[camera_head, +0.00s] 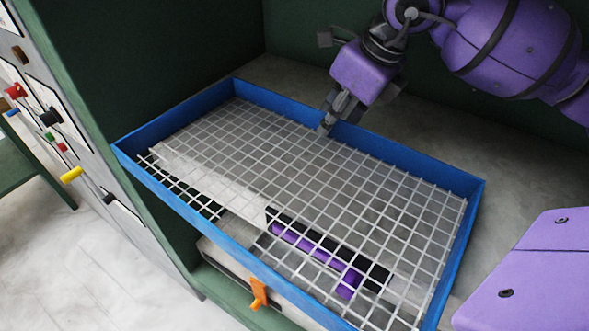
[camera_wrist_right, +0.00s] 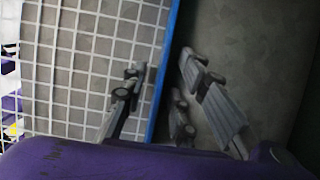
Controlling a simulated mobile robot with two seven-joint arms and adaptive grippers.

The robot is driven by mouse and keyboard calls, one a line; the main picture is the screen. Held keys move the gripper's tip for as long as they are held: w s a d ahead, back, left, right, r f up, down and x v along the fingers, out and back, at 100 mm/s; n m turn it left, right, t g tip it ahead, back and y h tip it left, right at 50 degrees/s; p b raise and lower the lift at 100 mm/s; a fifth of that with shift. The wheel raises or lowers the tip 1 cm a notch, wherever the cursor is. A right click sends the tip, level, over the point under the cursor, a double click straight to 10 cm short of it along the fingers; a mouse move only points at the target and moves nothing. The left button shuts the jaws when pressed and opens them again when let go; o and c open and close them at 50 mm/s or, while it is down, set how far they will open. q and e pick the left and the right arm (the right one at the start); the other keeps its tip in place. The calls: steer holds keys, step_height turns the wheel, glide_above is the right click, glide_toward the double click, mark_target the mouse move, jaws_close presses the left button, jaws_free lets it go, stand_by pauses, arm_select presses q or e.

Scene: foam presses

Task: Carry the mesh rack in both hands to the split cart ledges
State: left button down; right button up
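The mesh rack is a white wire grid inside a blue frame (camera_head: 205,105). It lies in the green-walled bay, its near side reaching past the bay's front edge. In the right wrist view its blue rim (camera_wrist_right: 166,75) runs between my right gripper's fingers. My right gripper (camera_head: 328,123) is at the far long side of the rack. The wrist view shows this gripper (camera_wrist_right: 163,85) open, one finger over the mesh side and the other outside the rim, with gaps between. My left gripper is not in view.
Dark green walls (camera_head: 150,45) stand behind and left. A control panel (camera_head: 62,130) with coloured knobs and a yellow-tipped lever (camera_head: 71,175) is at left. An orange handle (camera_head: 258,293) is below the rack's near side. Grey surface (camera_head: 430,125) is free behind the rack.

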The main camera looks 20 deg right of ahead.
jaws_close()
steer(key=shift+r, duration=0.15)
stand_by(0.4)
